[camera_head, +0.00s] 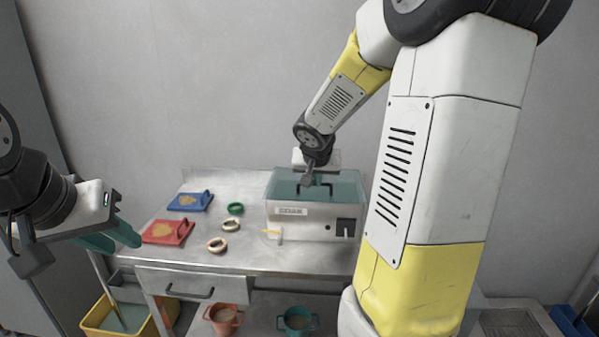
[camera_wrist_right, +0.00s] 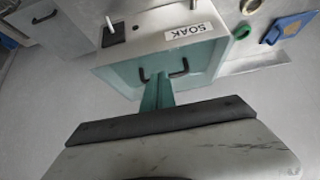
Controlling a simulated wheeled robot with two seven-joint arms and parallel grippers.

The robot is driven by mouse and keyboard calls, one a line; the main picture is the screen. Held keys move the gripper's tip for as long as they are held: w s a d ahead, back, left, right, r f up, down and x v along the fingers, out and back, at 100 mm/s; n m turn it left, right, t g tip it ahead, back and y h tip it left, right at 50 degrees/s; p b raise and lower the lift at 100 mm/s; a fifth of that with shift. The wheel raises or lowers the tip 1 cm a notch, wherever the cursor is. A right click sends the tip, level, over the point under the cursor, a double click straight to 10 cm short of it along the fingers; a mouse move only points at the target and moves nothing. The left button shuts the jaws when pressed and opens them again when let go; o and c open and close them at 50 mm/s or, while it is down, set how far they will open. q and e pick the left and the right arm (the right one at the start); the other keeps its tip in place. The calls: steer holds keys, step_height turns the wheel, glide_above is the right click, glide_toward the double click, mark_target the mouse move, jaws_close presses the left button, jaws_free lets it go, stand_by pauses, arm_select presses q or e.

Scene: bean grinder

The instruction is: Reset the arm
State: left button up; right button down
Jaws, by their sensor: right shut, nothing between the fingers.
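My right arm reaches across the table, its wrist (camera_head: 312,158) above a white box machine (camera_head: 290,226) labelled SOAK. The machine has a teal lid (camera_head: 345,187) with a black handle. In the right wrist view my right gripper (camera_wrist_right: 158,82) has its teal fingers together and empty. Their tips are close to the black lid handle (camera_wrist_right: 179,68); I cannot tell whether they touch it. My left gripper (camera_head: 122,238) is at the left, its teal fingers apart and empty, in front of the table's left edge.
A red cup (camera_head: 223,318) and teal cup (camera_head: 297,321) stand below. A yellow bin (camera_head: 97,318) is at lower left.

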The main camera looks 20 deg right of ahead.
steer(key=s+a+r+n+y, duration=0.2)
steer(key=s+a, duration=0.4)
steer(key=s, duration=0.5)
steer(key=s+a+r+n+y, duration=0.3)
steer(key=s+a+r, duration=0.2)
steer(key=s, duration=0.7)
steer(key=shift+a+g, duration=0.4)
steer(key=shift+a, duration=0.55)
steer(key=shift+r, duration=0.1)
